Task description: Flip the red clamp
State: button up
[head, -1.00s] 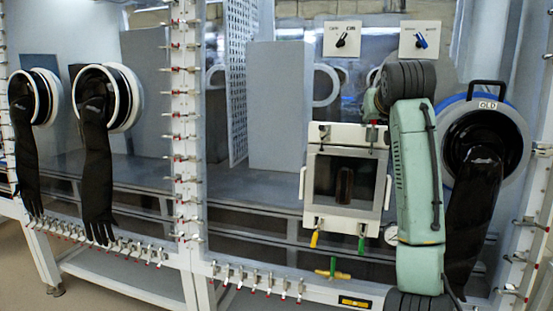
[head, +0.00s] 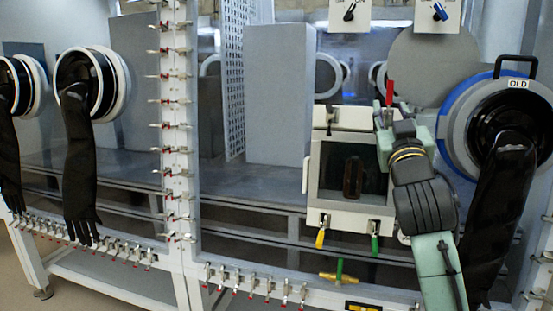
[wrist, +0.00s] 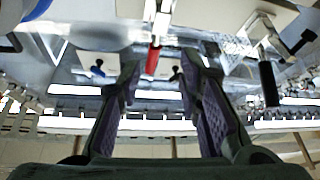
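The red clamp (head: 389,92) is at the upper right of the small airlock door (head: 323,210), with its red handle standing upright in the head view. In the wrist view its red handle (wrist: 153,60) shows in the gap between my fingertips. My gripper (wrist: 158,66) is open, with its two fingers apart on either side of the handle's line. I cannot tell whether either finger touches it. In the head view my wrist and arm cover the right edge of the door and hide most of the gripper.
A black-handled clamp (wrist: 268,82) is at the other top corner of the door. Yellow (head: 320,237) and green (head: 375,245) clamps hang below it. A dark bottle (head: 353,177) stands behind its window. A glove port (head: 460,125) with a hanging black glove (head: 497,205) is close on the right.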

jog(key=b+v, duration=0.3)
jog(key=v, duration=0.8)
jog(key=a+r+n+t+y+b, duration=0.1)
jog(key=a+n+y, duration=0.5)
jog(key=a, duration=1.5)
jog(key=w+y, duration=0.1)
jog(key=y, duration=0.4)
jog(key=shift+a+y, duration=0.15)
jog(key=shift+y, duration=0.25)
